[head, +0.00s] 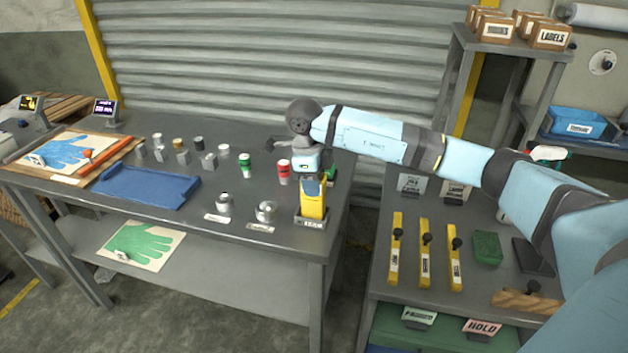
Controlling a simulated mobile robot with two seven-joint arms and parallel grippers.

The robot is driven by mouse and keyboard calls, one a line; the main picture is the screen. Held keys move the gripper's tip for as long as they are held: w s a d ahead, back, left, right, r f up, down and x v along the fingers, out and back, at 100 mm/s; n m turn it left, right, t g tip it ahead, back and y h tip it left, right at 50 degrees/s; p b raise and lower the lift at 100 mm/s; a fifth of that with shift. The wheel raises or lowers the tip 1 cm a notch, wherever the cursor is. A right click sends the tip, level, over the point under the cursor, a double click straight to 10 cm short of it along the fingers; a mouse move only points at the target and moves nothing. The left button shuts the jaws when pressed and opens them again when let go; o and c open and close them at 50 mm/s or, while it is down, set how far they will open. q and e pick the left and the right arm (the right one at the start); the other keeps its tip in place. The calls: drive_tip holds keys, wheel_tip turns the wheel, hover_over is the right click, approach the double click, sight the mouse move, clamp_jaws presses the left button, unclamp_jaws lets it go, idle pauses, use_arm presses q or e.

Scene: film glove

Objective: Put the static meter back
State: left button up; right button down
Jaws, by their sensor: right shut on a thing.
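The yellow item (313,204), which looks like the static meter, is upright at the right end of the grey workbench (275,256). My right gripper (310,180) comes down on it from above and is shut on its top. Its lower end is at a small grey labelled holder (312,223); I cannot tell whether it rests fully inside. The fingertips partly hide the meter's upper part. My left gripper is not in view.
Two metal pots (265,211) with labels stand left of the holder. Red (284,172) and green (245,165) cans stand behind. A blue tray (146,187) lies further left. A side table (405,290) with yellow-handled tools stands right.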

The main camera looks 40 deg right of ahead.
drive_tip(key=shift+f, duration=0.2)
drive_tip(key=shift+f+b, duration=0.3)
drive_tip(key=shift+b, duration=0.05)
drive_tip(key=shift+f, duration=0.1)
drive_tip(key=c, duration=0.6)
unclamp_jaws()
drive_tip(key=shift+c, duration=0.2)
wheel_tip(320, 180, up, 14)
drive_tip(key=w+a, duration=0.1)
drive_tip(key=shift+w, duration=0.15)
